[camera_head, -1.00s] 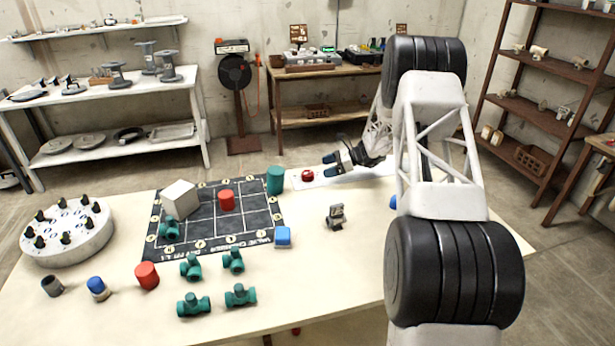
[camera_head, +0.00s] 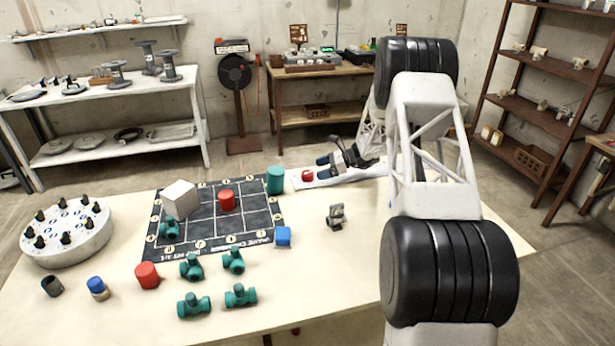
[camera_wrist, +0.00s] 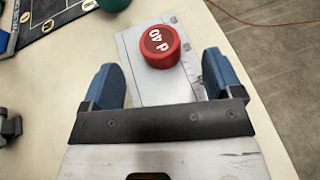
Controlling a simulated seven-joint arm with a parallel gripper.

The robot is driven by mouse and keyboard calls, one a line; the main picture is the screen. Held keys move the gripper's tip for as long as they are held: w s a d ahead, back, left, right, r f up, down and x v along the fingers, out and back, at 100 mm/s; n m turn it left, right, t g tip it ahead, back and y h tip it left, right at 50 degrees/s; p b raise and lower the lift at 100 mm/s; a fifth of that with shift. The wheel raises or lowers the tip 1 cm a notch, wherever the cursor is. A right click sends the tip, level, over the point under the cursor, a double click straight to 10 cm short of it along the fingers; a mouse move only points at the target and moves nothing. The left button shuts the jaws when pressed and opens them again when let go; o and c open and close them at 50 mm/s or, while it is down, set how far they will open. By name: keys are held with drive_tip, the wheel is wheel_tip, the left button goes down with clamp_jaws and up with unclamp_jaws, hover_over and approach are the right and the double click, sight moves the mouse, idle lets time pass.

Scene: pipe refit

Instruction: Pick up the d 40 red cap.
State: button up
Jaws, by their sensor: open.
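The red cap (camera_wrist: 160,46) marked "d 40" stands on a pale grey plate (camera_wrist: 133,62) in the wrist view. It also shows in the head view (camera_head: 307,176) near the far edge of the table. My gripper (camera_wrist: 164,75) is open and empty, with its blue fingers on either side in the wrist view. The cap lies ahead of the fingertips, roughly between their lines, nearer the right finger. In the head view my gripper (camera_head: 322,167) is just right of and close to the cap. I cannot tell its exact height above the plate.
A green cylinder (camera_head: 275,180) stands left of the plate, by the dark grid mat (camera_head: 196,238). A small grey device (camera_head: 336,216) stands in front of the plate.

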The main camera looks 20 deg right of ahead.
sight(308, 173)
drive_tip(key=shift+a, duration=0.1)
drive_tip(key=shift+x, duration=2.5)
drive_tip(key=shift+c, duration=0.3)
drive_tip(key=c, duration=0.9)
